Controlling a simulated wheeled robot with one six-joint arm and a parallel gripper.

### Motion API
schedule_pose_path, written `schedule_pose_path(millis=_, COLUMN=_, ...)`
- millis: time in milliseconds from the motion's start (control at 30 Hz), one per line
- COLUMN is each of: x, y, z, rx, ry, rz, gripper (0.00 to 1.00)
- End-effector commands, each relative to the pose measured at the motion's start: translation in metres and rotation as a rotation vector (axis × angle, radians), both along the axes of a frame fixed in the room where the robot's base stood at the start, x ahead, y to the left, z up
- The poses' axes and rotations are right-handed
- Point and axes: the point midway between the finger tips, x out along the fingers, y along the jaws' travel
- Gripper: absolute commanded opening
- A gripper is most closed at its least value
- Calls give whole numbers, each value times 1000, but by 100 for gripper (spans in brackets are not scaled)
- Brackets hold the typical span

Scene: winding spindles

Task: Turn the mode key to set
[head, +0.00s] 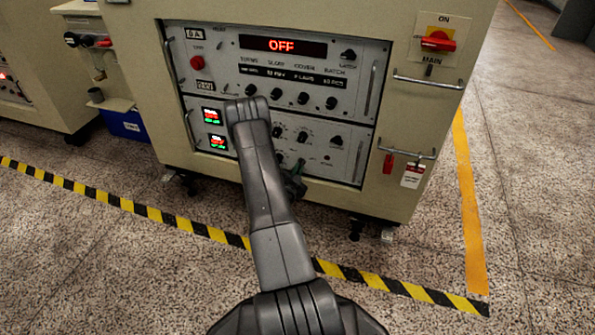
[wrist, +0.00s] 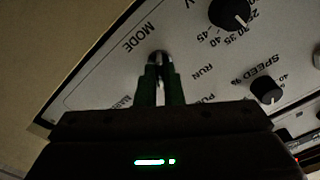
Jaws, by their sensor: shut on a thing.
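The mode key (wrist: 160,58) is a small metal key in the lower panel, below the word MODE in the wrist view. My gripper (wrist: 161,80), with dark green fingers, is shut on it. The fingers hide most of the key, so its exact angle is hard to read. The word RUN stands to the right of the fingers, and other labels around the key are partly covered. In the head view my gripper (head: 294,182) is at the lower part of the control panel (head: 345,165), and the key itself is hidden there.
A red display (head: 283,46) on the upper panel reads OFF. Black knobs sit close by, including the speed knob (wrist: 266,89). A handle bar (head: 360,161) stands out at the panel's right. A red main switch (head: 438,40) is at upper right. Striped tape (head: 190,226) crosses the floor.

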Motion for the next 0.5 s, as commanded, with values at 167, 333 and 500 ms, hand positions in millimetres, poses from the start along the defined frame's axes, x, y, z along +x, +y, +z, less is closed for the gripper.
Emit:
schedule_pose_path(millis=167, x=0, y=0, z=0, rx=90, ry=-29, rz=0, gripper=0)
schedule_pose_path(millis=333, x=0, y=0, z=0, rx=144, ry=-47, rz=0, gripper=0)
schedule_pose_path(millis=500, x=0, y=0, z=0, rx=168, ry=-55, rz=0, gripper=0)
